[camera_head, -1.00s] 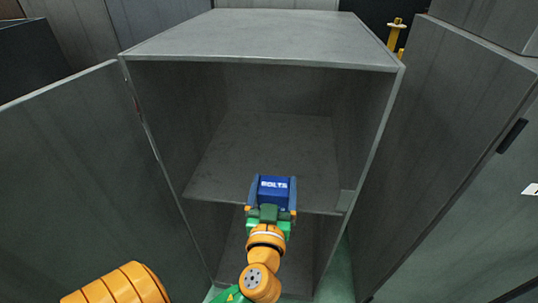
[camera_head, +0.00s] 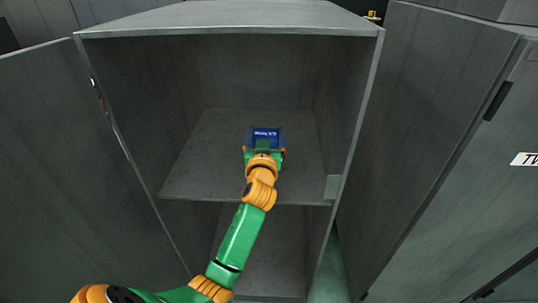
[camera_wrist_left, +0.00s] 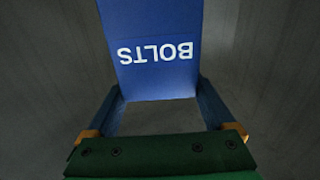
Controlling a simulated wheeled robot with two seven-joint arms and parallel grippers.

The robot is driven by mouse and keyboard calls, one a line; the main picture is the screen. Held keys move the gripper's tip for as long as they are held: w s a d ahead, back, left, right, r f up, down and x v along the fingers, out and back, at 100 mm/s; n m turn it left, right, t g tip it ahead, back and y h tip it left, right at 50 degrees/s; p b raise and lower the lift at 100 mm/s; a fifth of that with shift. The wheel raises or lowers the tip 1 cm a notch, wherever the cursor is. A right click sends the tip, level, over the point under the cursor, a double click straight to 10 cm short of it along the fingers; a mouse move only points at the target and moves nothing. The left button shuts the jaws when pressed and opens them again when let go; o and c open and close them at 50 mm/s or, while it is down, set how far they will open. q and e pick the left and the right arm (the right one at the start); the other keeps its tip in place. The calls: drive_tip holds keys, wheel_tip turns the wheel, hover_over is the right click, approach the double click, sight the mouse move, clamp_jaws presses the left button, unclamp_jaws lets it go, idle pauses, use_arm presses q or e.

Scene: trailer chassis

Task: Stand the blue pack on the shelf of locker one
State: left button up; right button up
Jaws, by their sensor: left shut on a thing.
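The blue pack (camera_head: 265,135), marked BOLTS, is inside the open grey locker (camera_head: 230,31), over the shelf (camera_head: 200,165). My left gripper (camera_head: 264,147) is shut on the pack, with my arm reaching in over the shelf's front edge. In the left wrist view the pack (camera_wrist_left: 150,75) sits between the two blue fingers of the left gripper (camera_wrist_left: 158,100), its lettering upside down in that picture. I cannot tell whether the pack's base touches the shelf. My right gripper is not in view.
An open door (camera_head: 75,160) stands on the left and another grey door (camera_head: 425,130) on the right. A lower compartment (camera_head: 270,250) lies below the shelf. The shelf is bare on both sides of the pack. A white label (camera_head: 524,159) shows at the far right.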

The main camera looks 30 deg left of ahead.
use_arm(q)
drive_tip(key=f, duration=0.1)
drive_tip(key=w+f+b, duration=0.1)
drive_tip(key=f, duration=0.3)
drive_tip(key=shift+w+d+b, duration=0.2)
drive_tip(key=shift+d+b, duration=0.05)
drive_tip(key=shift+b, duration=0.05)
drive_tip(key=shift+r, duration=0.1)
drive_tip(key=o, duration=1.4)
drive_tip(key=shift+s, duration=0.1)
drive_tip(key=v, duration=1.2)
